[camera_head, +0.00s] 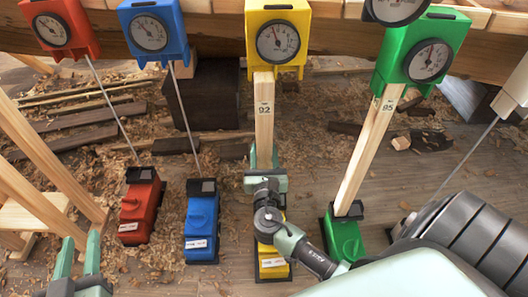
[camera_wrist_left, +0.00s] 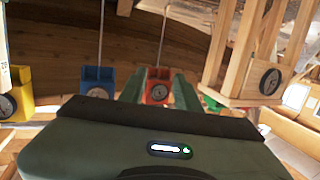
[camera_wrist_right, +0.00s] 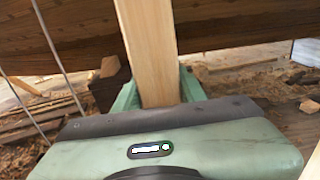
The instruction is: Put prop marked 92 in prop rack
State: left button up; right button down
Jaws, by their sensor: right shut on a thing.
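Prop 92 (camera_head: 264,112) is a pale wooden post with its number near the top. It stands upright beneath the yellow gauge box (camera_head: 277,38), above the yellow jack (camera_head: 272,262). My right gripper (camera_head: 265,160) is shut on its lower part, and the post also runs up between the fingers in the right wrist view (camera_wrist_right: 148,50). The gripper and arm hide the post's foot. My left gripper (camera_head: 80,252) is open and empty at lower left. A slatted wooden frame (camera_head: 40,150) at the left may be the prop rack; no label on it is readable.
Prop 85 (camera_head: 370,140) leans between the green gauge box (camera_head: 425,52) and green jack (camera_head: 343,235). Red (camera_head: 140,205) and blue (camera_head: 202,220) jacks stand left, below thin rods. The hull planking (camera_head: 220,35) crosses above. Wood scraps and shavings litter the floor.

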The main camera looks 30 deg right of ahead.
pick_arm(q)
jog(key=s+a+f+g+y+p, duration=0.1)
jog(key=s+a+f+g+p, duration=0.1)
jog(key=s+f+g, duration=0.4)
jog(key=s+a+f+g+y+p, duration=0.2)
jog(key=s+f+g, duration=0.4)
jog(key=s, duration=0.5)
jog(key=shift+a+f+n+p, duration=0.3)
jog(key=shift+a+f+p, duration=0.4)
jog(key=shift+a, duration=0.5)
dwell(1.5)
